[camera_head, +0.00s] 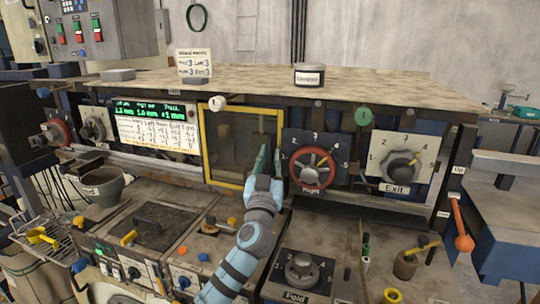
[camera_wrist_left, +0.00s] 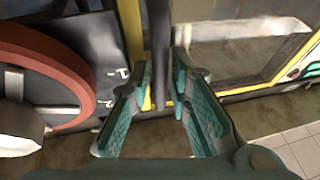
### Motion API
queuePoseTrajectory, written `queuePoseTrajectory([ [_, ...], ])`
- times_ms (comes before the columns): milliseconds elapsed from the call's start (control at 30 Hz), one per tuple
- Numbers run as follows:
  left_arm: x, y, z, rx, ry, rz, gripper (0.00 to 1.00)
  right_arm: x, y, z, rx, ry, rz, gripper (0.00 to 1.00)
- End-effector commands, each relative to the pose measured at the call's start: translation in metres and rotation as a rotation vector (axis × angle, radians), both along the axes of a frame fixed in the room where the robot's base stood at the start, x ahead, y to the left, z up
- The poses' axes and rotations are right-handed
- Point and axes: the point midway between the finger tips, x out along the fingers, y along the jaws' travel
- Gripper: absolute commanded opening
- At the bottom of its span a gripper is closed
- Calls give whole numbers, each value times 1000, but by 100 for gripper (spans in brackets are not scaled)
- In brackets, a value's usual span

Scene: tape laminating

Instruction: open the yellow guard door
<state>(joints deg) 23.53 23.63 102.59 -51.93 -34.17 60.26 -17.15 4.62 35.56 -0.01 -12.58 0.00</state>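The yellow guard door (camera_head: 228,148) is a yellow-framed clear panel in the middle of the machine front, and it looks shut. My left gripper (camera_head: 266,163) is at the door's lower right edge. In the left wrist view, the two teal fingers (camera_wrist_left: 160,95) are open and apart. The door's yellow edge (camera_wrist_left: 132,35) and a dark upright bar (camera_wrist_left: 159,45), perhaps the handle, reach down into the gap between them. I cannot tell if a finger touches either one. My right gripper is not in view.
A red dial wheel (camera_head: 311,168) sits close to the right of the door; its rim (camera_wrist_left: 75,65) is large in the wrist view. The Exit knob (camera_head: 402,165) is farther right. A lit display panel (camera_head: 154,125) is left. Below is a bench with knobs and small tools.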

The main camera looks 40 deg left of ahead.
Motion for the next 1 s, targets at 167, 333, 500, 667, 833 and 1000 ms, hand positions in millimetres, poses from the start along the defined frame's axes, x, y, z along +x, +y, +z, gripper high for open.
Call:
queuePoseTrajectory([
  [167,1,0,0,1,-1,-1,18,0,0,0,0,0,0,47],
  [333,1,0,0,0,0,-1,4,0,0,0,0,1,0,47],
  [500,1,0,0,0,0,-1,0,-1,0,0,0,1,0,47],
  [667,1,0,0,0,0,-1,0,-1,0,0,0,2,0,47],
  [833,-2,1,-1,1,1,-10,0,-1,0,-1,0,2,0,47],
  [1000,-14,2,-1,3,-4,-53,0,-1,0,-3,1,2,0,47],
])
